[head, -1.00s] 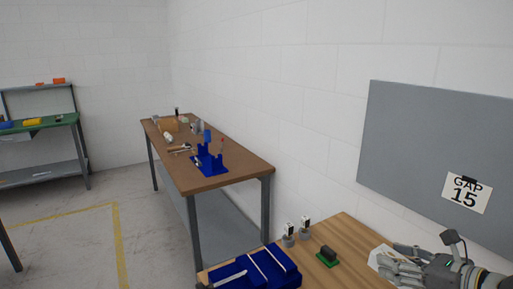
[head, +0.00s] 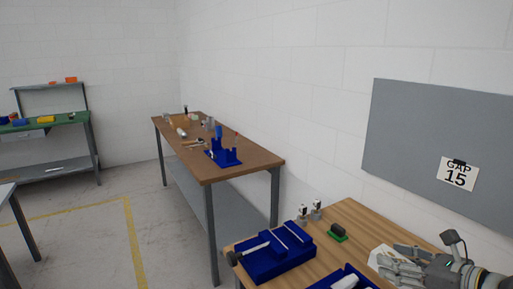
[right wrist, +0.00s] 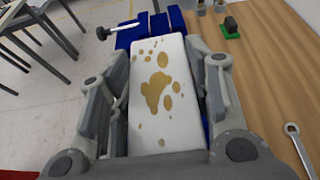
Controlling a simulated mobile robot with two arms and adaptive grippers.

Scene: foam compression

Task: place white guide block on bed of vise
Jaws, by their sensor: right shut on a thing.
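The white guide block (right wrist: 160,110), marked with brown blotches, is held between the two fingers of my right gripper (right wrist: 172,75). In the head view, part of the white block shows beside the right gripper (head: 395,262) at the lower right. A blue vise (head: 272,262) with a screw handle stands on the near wooden bench, left of the gripper. It also shows beyond the block in the right wrist view (right wrist: 130,38). A second blue piece (head: 362,271), partly cut off, lies nearer the gripper. The block hides much of what is under it. My left gripper is out of view.
On the near bench (head: 352,212) are small grey fixtures (head: 311,210) and a dark block on a green base (head: 337,232). A wrench (right wrist: 300,148) lies right of the gripper. A grey board (head: 425,130) hangs on the wall. A brown table (head: 255,165) stands farther back.

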